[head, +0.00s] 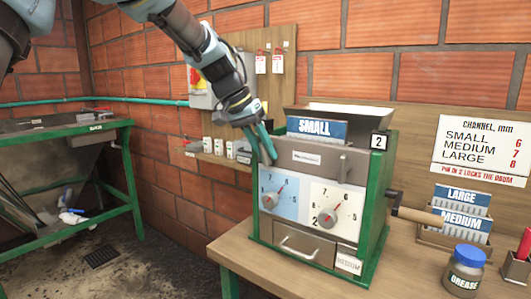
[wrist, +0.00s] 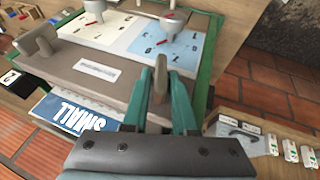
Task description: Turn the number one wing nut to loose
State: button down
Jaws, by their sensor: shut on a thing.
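My gripper (head: 266,152) reaches down from above to the top left of the green-framed machine (head: 377,190). In the wrist view its two teal fingers (wrist: 166,84) are closed around an upright brown-grey wing nut (wrist: 160,70) on the machine's grey cover (wrist: 115,75). The fingers hide most of that nut in the head view. A second wing nut stands at the other end of the cover, in the head view (head: 344,163) and the wrist view (wrist: 38,42). I cannot read a number beside the held nut.
Two dials, on blue (head: 279,195) and white (head: 336,208) panels, sit below the cover. A blue SMALL plate (head: 316,129) stands behind it. A crank handle (head: 418,215) sticks out right, near a GREASE jar (head: 464,268) and a plate rack (head: 455,235).

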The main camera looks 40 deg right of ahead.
jog(key=g, duration=0.1)
jog(key=g+h+b, duration=0.1)
jog(key=g, duration=0.1)
jog(key=shift+w+f+n, duration=0.2)
jog(key=shift+w+n, duration=0.1)
jog(key=shift+n, duration=0.1)
jog(key=g+b, duration=0.1)
jog(key=n+g+h+b, duration=0.1)
jog(key=g, duration=0.1)
jog(key=shift+f+g+h, duration=0.15)
jog(key=shift+g+h, duration=0.15)
jog(key=shift+w+f+n+g+h+b, duration=0.1)
jog(key=shift+n+g+h+b, duration=0.5)
jog(key=shift+g+b, duration=0.6)
jog(key=shift+n+g+h+b, duration=0.4)
jog(key=shift+g+h+b, duration=0.4)
jog(key=shift+g, duration=0.7)
jog(key=c, duration=0.7)
grip_release()
jog(key=shift+c, duration=0.2)
jog(key=b+v, duration=0.2)
jog(key=v, duration=0.8)
jog(key=shift+w+a+f, duration=0.2)
jog(key=shift+a, duration=0.15)
